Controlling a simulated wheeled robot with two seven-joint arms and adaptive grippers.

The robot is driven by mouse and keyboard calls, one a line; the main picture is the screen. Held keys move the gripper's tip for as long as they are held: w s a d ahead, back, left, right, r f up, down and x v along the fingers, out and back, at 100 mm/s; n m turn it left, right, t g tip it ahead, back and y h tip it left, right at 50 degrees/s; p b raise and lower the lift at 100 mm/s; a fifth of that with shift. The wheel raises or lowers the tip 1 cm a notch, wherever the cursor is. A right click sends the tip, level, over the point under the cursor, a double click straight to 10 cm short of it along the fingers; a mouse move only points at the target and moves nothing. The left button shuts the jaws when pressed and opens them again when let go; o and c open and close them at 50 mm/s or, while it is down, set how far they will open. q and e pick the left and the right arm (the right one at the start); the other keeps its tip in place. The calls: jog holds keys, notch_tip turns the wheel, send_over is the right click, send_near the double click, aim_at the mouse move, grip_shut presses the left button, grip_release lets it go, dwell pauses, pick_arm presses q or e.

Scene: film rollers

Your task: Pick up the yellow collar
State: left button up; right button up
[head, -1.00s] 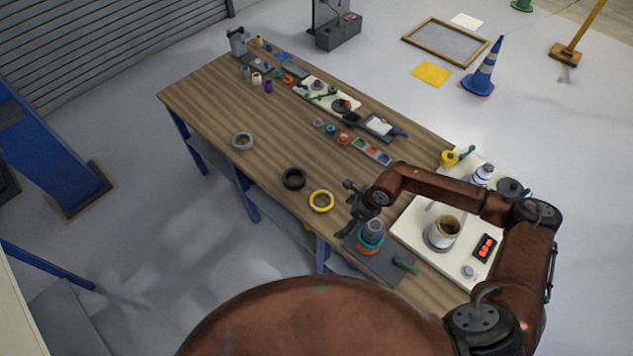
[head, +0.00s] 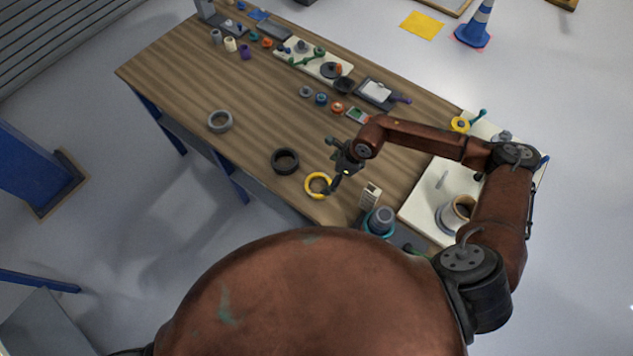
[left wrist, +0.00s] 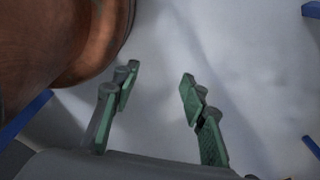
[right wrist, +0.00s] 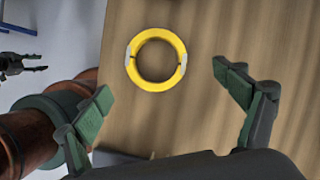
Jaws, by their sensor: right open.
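The yellow collar (head: 318,185) is a flat ring lying on the wooden table near its front edge. In the right wrist view the yellow collar (right wrist: 156,38) lies ahead of the open fingers, a little left of centre, with pale patches on its two sides. My right gripper (head: 335,169) is above the table at the right side of the collar. In the right wrist view the right gripper (right wrist: 165,92) is open with nothing between its fingers. My left gripper (left wrist: 159,85) is open and empty over the grey floor in the left wrist view.
A black ring (head: 285,161) lies just left of the collar and a grey ring (head: 220,121) farther left. A stack with a teal ring (head: 380,221) stands to the right, beside a white board (head: 425,205). Several small parts line the table's back.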

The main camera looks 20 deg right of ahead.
aim_at(316, 187)
jog(key=x, duration=0.2)
jog(key=p+x, duration=0.1)
jog(key=x, duration=0.4)
jog(key=shift+s+a+f, duration=0.2)
jog(key=shift+a+f, duration=0.05)
jog(key=shift+a, duration=0.1)
jog(key=c, duration=1.3)
